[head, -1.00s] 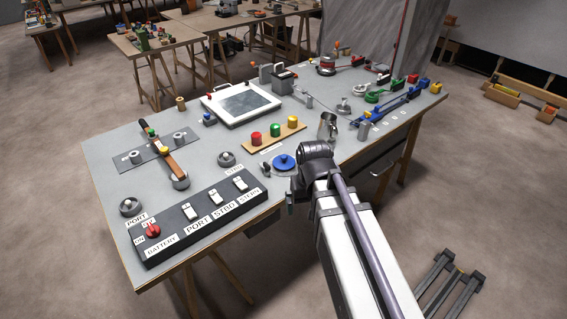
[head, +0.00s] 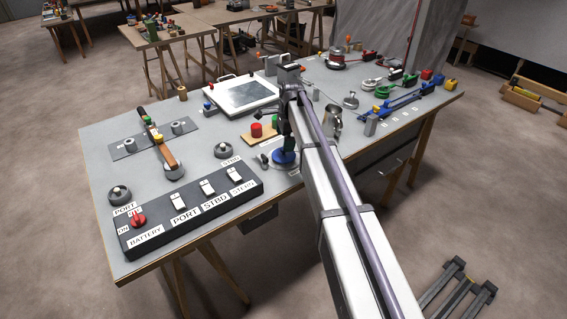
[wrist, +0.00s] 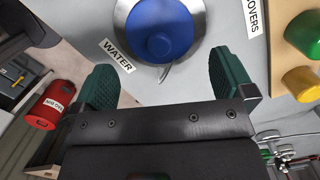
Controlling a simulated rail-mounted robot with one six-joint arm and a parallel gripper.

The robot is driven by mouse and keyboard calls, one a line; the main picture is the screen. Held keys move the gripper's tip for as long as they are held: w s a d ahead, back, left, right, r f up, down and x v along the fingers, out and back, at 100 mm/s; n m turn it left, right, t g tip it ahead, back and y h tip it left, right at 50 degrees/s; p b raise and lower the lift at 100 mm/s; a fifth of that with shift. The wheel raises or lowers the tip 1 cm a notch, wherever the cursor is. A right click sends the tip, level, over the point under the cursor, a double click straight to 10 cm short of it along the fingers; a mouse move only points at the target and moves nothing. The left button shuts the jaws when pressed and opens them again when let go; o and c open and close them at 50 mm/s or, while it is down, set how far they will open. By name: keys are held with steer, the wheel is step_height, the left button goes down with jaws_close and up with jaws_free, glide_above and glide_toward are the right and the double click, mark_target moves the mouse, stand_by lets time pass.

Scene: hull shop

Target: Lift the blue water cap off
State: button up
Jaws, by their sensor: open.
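The blue water cap (wrist: 160,32) sits on a round grey metal fitting (wrist: 122,12) beside the WATER label (wrist: 117,55) in the wrist view. In the head view the blue cap (head: 284,158) is partly covered by my arm. My gripper (wrist: 166,80) is open in the wrist view, with its two green fingers spread wide and nothing between them. The cap lies ahead of the fingertips, roughly centred between them. In the head view my gripper is mostly hidden behind my arm end, and I cannot tell its height above the cap.
A black switch panel (head: 190,205) lies at the front left. A metal jug (head: 332,122) stands right of my arm.

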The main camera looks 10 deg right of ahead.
steer(key=f+b, duration=0.1)
steer(key=f, duration=0.1)
steer(key=f+b, duration=0.4)
steer(key=shift+a+f, duration=0.15)
steer(key=shift+a, duration=0.1)
steer(key=shift+r, duration=0.25)
steer(key=c, duration=0.6)
steer(key=shift+o, duration=0.2)
